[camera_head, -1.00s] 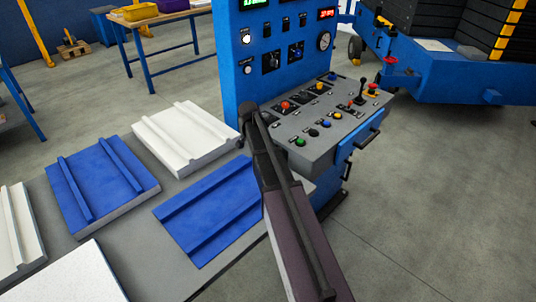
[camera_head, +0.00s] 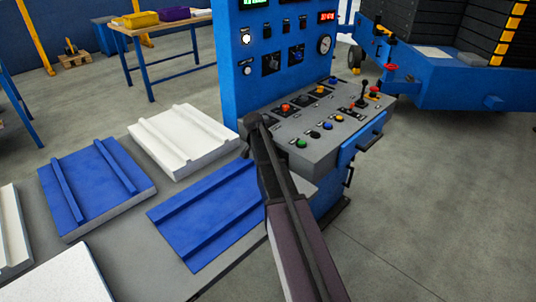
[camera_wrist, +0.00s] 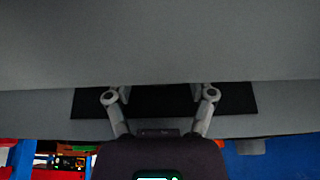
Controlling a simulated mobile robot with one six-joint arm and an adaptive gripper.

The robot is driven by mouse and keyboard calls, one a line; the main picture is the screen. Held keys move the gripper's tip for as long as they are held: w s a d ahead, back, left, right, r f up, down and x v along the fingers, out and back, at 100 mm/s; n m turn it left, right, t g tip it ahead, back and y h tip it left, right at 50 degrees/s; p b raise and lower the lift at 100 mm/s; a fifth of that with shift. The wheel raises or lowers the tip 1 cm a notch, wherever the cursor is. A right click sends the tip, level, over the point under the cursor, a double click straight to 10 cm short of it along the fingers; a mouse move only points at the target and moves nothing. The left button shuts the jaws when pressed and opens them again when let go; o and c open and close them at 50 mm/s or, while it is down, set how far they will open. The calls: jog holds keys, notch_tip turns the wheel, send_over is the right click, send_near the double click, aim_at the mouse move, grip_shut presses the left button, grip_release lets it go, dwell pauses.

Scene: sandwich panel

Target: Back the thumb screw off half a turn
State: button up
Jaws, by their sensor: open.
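I cannot make out the thumb screw for certain in either view. My gripper shows in the wrist view (camera_wrist: 160,95), its two fingers spread apart with nothing visible between them. A black flat strip (camera_wrist: 160,101) lies just beyond the fingertips, against a broad grey surface (camera_wrist: 160,45). Whether the fingers touch the strip I cannot tell. In the head view my dark arm reaches up toward the left edge of the control console (camera_head: 310,125), and the gripper itself is hidden there.
The grey table (camera_head: 125,240) carries white and blue ribbed panels, including a flat blue one (camera_head: 205,215) left of my arm. A blue upright panel (camera_head: 285,50) with gauges and switches rises behind the console. Open floor (camera_head: 440,200) lies to the right.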

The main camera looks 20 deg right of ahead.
grip_shut()
dwell(0.3)
jog(key=g, duration=0.1)
jog(key=g+h+b, duration=0.1)
jog(key=g, duration=0.1)
jog(key=shift+w+f+n, duration=0.15)
jog(key=shift+w+n, duration=0.15)
jog(key=shift+s+a+g+h, duration=0.1)
jog(key=shift+g+h, duration=0.2)
jog(key=shift+g, duration=0.2)
